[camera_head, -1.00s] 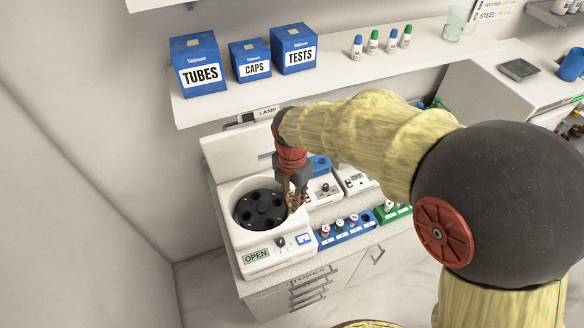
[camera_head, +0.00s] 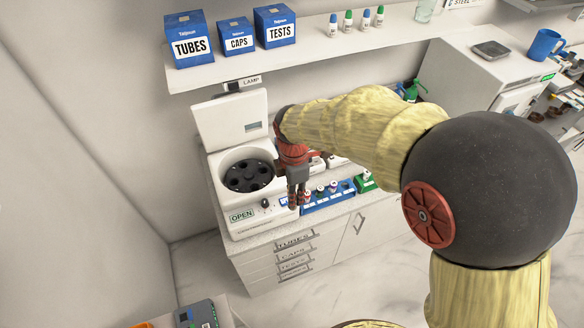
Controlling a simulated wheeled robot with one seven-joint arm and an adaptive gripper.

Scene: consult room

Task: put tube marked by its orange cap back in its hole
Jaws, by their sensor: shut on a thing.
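My gripper (camera_head: 297,202) hangs pointing down over the front of the counter, right of the centrifuge (camera_head: 228,215) and at the left end of the blue rack (camera_head: 341,201). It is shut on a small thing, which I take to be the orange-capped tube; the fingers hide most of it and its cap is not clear. The blue rack holds several tubes with coloured caps, and my gripper covers its left end. Which hole is empty cannot be made out. The centrifuge's lid (camera_head: 231,122) is up, and its black rotor (camera_head: 248,175) with round holes shows.
A green rack (camera_head: 365,183) stands right of the blue one. Above is a shelf (camera_head: 330,52) with blue boxes (camera_head: 236,36) and small bottles (camera_head: 348,21). My arm crosses the view and hides the counter's back. A device (camera_head: 197,315) lies at the bottom left.

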